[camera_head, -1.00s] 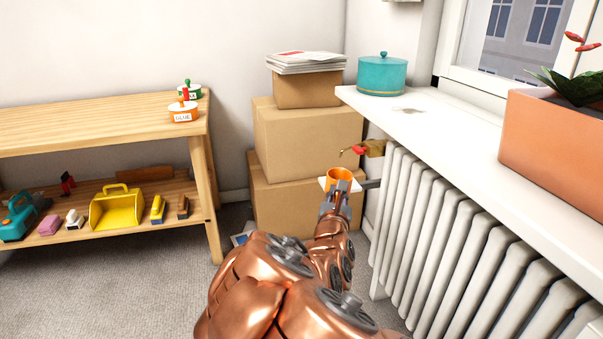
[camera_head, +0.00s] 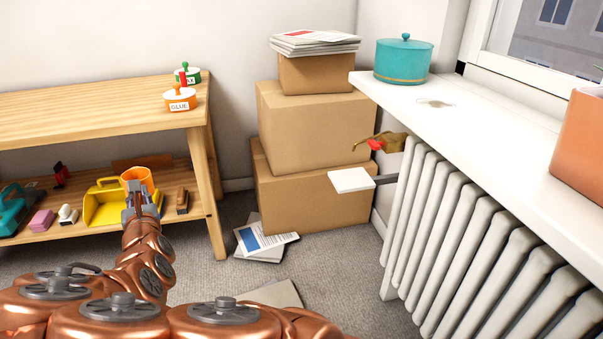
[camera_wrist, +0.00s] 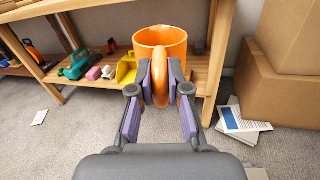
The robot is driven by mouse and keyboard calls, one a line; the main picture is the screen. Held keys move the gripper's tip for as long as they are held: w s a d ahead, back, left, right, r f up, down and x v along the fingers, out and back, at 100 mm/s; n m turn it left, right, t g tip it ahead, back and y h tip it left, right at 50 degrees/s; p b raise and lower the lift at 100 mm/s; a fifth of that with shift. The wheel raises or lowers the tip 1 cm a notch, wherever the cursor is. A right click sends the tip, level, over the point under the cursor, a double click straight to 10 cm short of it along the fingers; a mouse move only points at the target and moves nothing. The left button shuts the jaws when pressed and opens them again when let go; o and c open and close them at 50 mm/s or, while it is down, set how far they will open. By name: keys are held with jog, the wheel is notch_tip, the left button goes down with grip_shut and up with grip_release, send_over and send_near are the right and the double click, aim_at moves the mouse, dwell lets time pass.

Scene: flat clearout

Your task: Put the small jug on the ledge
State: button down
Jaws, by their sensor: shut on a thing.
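The small jug (camera_head: 138,176) is orange. It stands out in front of the wooden shelf unit, at the left in the head view. In the wrist view the jug (camera_wrist: 158,40) looks upright, with its handle towards me. My gripper (camera_head: 141,193) is shut on that handle, one finger on each side, as the wrist view (camera_wrist: 160,82) shows. The jug is held in the air. The ledge (camera_head: 490,125) is the white window sill above the radiator at the right, well apart from the jug.
A teal lidded pot (camera_head: 403,62) and a brownish stain (camera_head: 435,102) are on the ledge; a terracotta planter (camera_head: 583,145) stands nearer. The radiator (camera_head: 440,215) has a brass valve (camera_head: 392,141). A small white plate (camera_head: 351,180) juts out near it. Stacked cartons (camera_head: 312,120) stand behind.

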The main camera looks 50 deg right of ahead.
jog(key=s+d+f+m+g+h+p, duration=0.2)
jog(key=d+h+p, duration=0.1)
jog(key=d, duration=0.6)
jog(key=s+d+f+m+g+h+p, duration=0.1)
jog(key=s+d+m+g+h+p, duration=0.15)
jog(key=d, duration=0.55)
jog(key=s+d+f+m+g+h+p, duration=0.1)
jog(key=s+d+f+h+p, duration=0.15)
jog(key=d, duration=0.65)
jog(key=s+d+f+m+g+h+p, duration=0.2)
jog(key=s+d+m+g+p, duration=0.15)
jog(key=s+d, duration=0.6)
jog(key=s+d+f+m+g+h+p, duration=0.15)
jog(key=s+d+g+p, duration=0.45)
jog(key=s, duration=0.6)
jog(key=shift+m+t, duration=0.35)
jog(key=shift+t, duration=0.45)
jog(key=d+b, duration=0.1)
jog(key=b, duration=0.2)
jog(key=w+d+b, duration=0.1)
jog(key=d+b, duration=0.1)
jog(key=b, duration=0.1)
jog(key=w+d+b, duration=0.1)
jog(key=d+b, duration=0.1)
jog(key=b, duration=0.1)
jog(key=shift+w+d+f+b, duration=0.1)
jog(key=shift+w+b, duration=0.1)
jog(key=shift+b, duration=0.2)
